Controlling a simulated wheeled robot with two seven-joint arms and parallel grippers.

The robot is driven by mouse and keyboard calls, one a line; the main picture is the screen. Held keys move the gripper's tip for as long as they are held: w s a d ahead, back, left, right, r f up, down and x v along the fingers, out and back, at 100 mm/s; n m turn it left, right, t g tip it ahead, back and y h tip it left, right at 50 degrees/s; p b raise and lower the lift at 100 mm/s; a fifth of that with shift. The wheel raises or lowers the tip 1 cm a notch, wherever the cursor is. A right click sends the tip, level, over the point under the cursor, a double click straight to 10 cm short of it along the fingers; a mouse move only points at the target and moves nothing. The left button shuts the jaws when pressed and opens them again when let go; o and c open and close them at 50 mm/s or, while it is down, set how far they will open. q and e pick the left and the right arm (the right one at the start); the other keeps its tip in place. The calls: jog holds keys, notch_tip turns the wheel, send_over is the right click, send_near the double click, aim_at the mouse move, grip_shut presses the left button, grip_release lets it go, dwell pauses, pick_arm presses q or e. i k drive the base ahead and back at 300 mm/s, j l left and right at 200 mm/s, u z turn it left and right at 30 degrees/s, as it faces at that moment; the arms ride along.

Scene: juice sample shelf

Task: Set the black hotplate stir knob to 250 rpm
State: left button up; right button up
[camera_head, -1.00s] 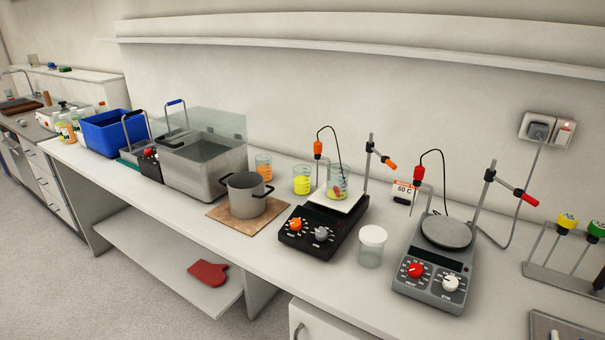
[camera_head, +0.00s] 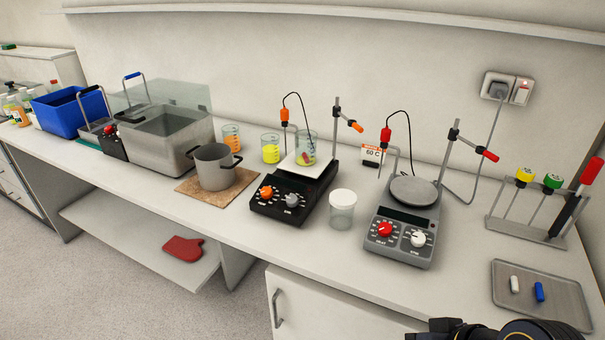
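The black hotplate (camera_head: 279,213) stands mid-bench, with an orange knob (camera_head: 266,192) on the left of its front panel and a grey knob (camera_head: 291,200) on the right. The dial marks are too small to read. The orange-handled probe (camera_head: 284,116) hangs on a cable beside the beaker.
A grey hotplate (camera_head: 399,250) with red and white knobs stands to the right. A lidded jar (camera_head: 342,211) stands between the hotplates. A pot (camera_head: 214,172) on a brown board (camera_head: 186,189) is at left. A metal tray (camera_head: 512,293) holds two small bars. The bench front below the black hotplate is clear.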

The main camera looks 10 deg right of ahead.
aim_at(292, 200)
jog(key=i+j, duration=0.25)
jog(key=j, duration=0.15)
jog(key=i+j, duration=0.3)
jog(key=i+j+z, duration=0.1)
jog(key=i+j, duration=0.15)
jog(key=j, duration=0.2)
